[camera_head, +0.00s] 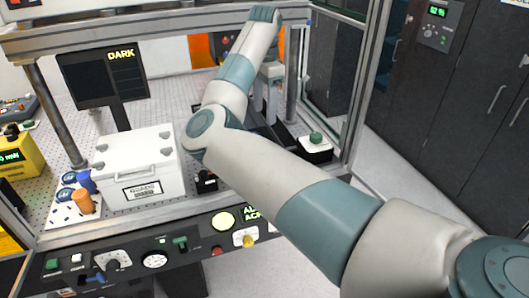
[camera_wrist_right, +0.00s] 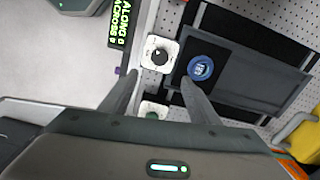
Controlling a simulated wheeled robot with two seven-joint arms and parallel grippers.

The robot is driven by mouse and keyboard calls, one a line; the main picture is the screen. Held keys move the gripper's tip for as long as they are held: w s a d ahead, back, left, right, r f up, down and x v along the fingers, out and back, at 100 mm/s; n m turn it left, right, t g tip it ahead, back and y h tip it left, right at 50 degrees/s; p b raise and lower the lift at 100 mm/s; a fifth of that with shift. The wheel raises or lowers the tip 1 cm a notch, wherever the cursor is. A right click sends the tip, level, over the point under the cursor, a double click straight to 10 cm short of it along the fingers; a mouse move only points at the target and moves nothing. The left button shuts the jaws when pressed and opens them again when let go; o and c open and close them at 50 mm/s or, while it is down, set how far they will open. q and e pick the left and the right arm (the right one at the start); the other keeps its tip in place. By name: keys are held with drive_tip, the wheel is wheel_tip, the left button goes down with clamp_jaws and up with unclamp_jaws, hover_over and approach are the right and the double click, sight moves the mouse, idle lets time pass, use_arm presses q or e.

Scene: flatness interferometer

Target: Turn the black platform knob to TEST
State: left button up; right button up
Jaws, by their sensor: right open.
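In the right wrist view the black platform knob (camera_wrist_right: 159,56) sits on a white square plate. Its pointer label is too small to read. My right gripper (camera_wrist_right: 160,84) is open, with one finger on each side below the knob in the picture and nothing between the fingertips. The fingers appear apart from the knob. In the head view my right arm crosses the bench, and I cannot make out the knob or the fingertips there. My left gripper is not in view.
A dark platform with a blue round piece (camera_wrist_right: 200,68) lies right of the knob. A lit display (camera_wrist_right: 120,24) stands to its left. A green knob on a white box (camera_head: 316,138) stands beside my arm. A white case (camera_head: 139,178) occupies the bench's left part.

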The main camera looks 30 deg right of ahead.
wheel_tip(320, 180, down, 15)
drive_tip(key=p, duration=0.6)
drive_tip(key=shift+f+p, duration=0.3)
drive_tip(key=shift+f, duration=0.5)
drive_tip(key=c, duration=1.1)
